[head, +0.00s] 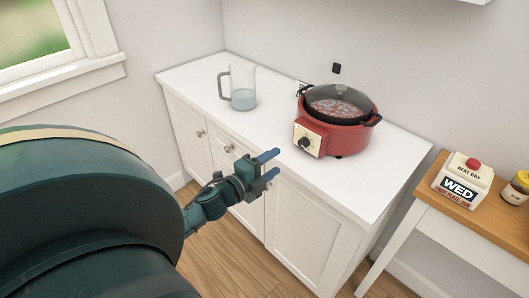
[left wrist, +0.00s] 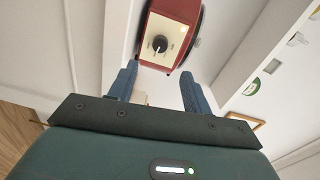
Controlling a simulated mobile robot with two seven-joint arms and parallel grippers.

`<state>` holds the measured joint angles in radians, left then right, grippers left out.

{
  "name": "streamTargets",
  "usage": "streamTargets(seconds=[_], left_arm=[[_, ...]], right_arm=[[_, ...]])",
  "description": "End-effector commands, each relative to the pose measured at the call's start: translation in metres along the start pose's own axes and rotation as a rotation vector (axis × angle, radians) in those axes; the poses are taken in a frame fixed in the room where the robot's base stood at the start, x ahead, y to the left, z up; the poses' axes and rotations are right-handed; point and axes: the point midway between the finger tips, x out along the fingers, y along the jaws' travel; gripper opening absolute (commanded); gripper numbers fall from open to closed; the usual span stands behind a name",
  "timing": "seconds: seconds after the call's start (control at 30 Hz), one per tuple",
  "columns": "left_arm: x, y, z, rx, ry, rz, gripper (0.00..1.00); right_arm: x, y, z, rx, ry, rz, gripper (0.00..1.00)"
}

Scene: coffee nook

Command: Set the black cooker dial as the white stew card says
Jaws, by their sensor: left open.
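The black cooker dial (head: 304,142) sits on a cream panel on the front of the red cooker (head: 340,138), which stands on the white counter. The dial also shows in the left wrist view (left wrist: 159,44), at the top between my fingers. The markings around it are too small to read. My left gripper (head: 269,166) is open and empty, in front of the counter's front edge, apart from the dial and lower in the head view. My left fingers also show in the left wrist view (left wrist: 158,88). I cannot make out a white stew card in either view.
A clear jug (head: 242,88) with some liquid stands left of the cooker. The counter (head: 350,190) is bare in front of the cooker.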

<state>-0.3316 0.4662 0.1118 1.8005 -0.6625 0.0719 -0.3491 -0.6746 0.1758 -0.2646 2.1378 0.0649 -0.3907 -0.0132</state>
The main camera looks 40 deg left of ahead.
Motion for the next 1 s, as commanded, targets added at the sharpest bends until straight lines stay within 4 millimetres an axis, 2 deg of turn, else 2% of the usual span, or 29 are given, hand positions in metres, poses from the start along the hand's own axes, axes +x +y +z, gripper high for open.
streamTargets(seconds=[0.1,0.23,0.83,0.93,1.0], left_arm=[[-0.016,0.001,0.0,-0.002,0.0,0.001,0.49],[-0.024,0.0,0.0,-0.001,-0.001,0.0,0.49],[-0.026,0.0,0.0,-0.004,-0.001,0.0,0.49],[-0.031,0.006,-0.012,-0.093,-0.01,0.024,0.49],[-0.042,0.019,-0.033,-0.259,-0.034,0.075,0.49]], right_arm=[[0.001,-0.001,0.0,0.007,0.002,0.0,0.33],[0.001,-0.001,0.0,0.008,0.004,-0.001,0.33],[0.0,0.002,0.0,-0.001,0.003,0.0,0.33],[-0.003,0.002,-0.006,-0.006,0.002,0.001,0.33],[-0.008,0.002,-0.012,-0.011,-0.002,0.005,0.33]])
